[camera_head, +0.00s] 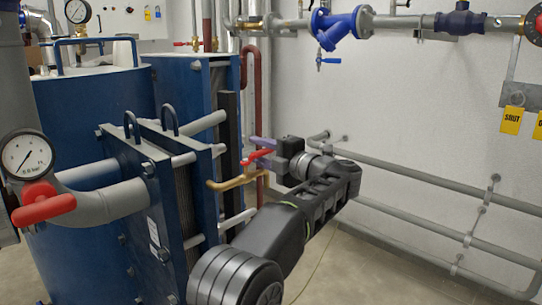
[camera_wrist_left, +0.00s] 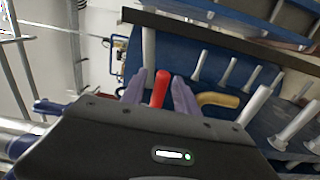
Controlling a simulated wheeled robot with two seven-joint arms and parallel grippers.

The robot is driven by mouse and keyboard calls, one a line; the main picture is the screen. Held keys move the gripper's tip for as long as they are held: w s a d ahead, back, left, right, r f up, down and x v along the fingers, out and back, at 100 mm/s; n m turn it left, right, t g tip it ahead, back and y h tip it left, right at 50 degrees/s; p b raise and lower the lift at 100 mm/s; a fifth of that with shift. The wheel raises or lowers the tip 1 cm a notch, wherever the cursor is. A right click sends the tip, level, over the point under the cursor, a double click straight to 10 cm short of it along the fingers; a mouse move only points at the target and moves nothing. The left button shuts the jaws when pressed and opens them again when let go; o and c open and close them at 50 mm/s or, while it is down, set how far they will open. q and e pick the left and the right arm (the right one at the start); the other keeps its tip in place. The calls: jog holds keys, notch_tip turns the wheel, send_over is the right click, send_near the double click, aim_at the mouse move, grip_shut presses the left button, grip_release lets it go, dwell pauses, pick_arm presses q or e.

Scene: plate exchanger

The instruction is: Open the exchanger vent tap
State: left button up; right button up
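The vent tap is a brass tap (camera_head: 235,182) with a red lever (camera_head: 257,155), on a bent brass pipe beside the blue plate exchanger (camera_head: 150,190). My left gripper (camera_head: 262,151) reaches it from the right, its purple fingers on either side of the lever. In the left wrist view the red lever (camera_wrist_left: 160,88) stands between the two fingers, with a gap showing on each side. The left gripper (camera_wrist_left: 159,92) is open around the lever. Brass pipe (camera_wrist_left: 218,99) shows just right of the fingers there. My right gripper is not in view.
A grey pipe with a pressure gauge (camera_head: 27,155) and a larger red handle (camera_head: 43,203) is at the left. Grey wall pipes (camera_head: 430,185) run behind my arm. A blue valve (camera_head: 340,25) hangs above. Clear floor lies at the lower right.

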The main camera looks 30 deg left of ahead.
aim_at(267, 153)
pick_arm(q)
jog(key=v, duration=0.6)
jog(key=shift+s+d+p, duration=0.15)
jog(key=shift+d+p, duration=0.05)
jog(key=shift+p, duration=0.1)
